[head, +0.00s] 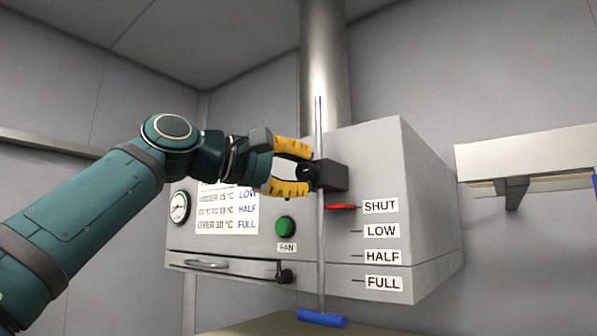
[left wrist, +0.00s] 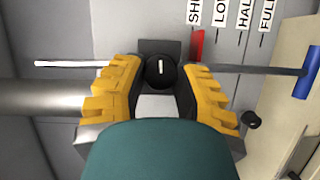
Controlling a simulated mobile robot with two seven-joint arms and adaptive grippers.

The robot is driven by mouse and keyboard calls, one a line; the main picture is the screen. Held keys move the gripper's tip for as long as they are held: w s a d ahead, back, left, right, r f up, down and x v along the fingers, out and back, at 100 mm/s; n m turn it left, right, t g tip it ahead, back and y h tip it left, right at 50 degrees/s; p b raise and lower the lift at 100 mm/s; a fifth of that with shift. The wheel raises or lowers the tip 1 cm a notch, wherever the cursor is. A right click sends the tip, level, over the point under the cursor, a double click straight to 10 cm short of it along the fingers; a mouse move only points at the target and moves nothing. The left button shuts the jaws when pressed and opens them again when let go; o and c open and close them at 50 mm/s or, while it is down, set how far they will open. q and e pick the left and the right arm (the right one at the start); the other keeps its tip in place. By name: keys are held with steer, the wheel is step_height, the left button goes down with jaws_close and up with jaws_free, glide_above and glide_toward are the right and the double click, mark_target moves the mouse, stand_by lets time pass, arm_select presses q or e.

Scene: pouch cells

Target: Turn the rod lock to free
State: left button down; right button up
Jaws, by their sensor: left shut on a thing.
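The rod lock is a black block (head: 334,176) on the front of the grey hood, with a round black knob (left wrist: 160,72) facing me. The knob has a short white mark, upright in the left wrist view. My left gripper (head: 307,173) has its yellow fingers on either side of the knob and is shut on it; in the left wrist view the fingers (left wrist: 160,85) flank it. A thin grey rod (head: 320,125) runs upright through the lock to a blue handle (head: 322,318) below. A red pointer (head: 341,207) on the rod is level with SHUT. My right gripper is not in view.
The hood (head: 405,165) carries SHUT, LOW, HALF and FULL labels, a green FAN button (head: 285,224), a gauge (head: 180,206) and a notice (head: 229,219). A drawer-like front with a handle (head: 206,264) lies below. A wall shelf (head: 530,150) is at right.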

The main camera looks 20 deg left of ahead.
arm_select(q)
steer(key=shift+m, duration=0.3)
stand_by(0.4)
steer(key=c, duration=0.6)
jaws_free()
steer(key=v, duration=1.2)
steer(key=shift+r, duration=0.15)
